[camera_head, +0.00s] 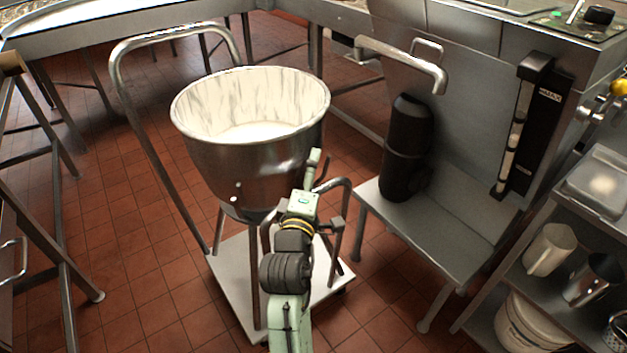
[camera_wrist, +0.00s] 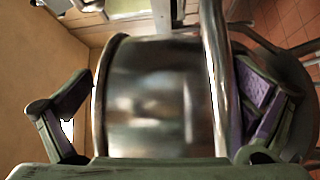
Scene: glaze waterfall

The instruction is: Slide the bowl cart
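The bowl cart has a pale flat platform (camera_head: 235,278) and a tall bent metal handle (camera_head: 135,105) at its left and back. A large steel mixing bowl (camera_head: 245,170), with white stuff inside, stands on it. My gripper (camera_head: 317,182) is at the bowl's lower right side, near a shorter curved metal tube. In the wrist view, my gripper (camera_wrist: 163,112) has its fingers spread wide, with the shiny steel surface (camera_wrist: 155,95) and an upright metal tube (camera_wrist: 214,75) between them. The tube is close to the right finger. Contact cannot be told.
A steel bench (camera_head: 465,215) with a black cylinder (camera_head: 407,150) on it stands close to the right of the cart. A shelf with jugs (camera_head: 548,250) is at far right. Metal frame legs (camera_head: 45,235) stand at left. Red tile floor (camera_head: 125,235) is open left of the cart.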

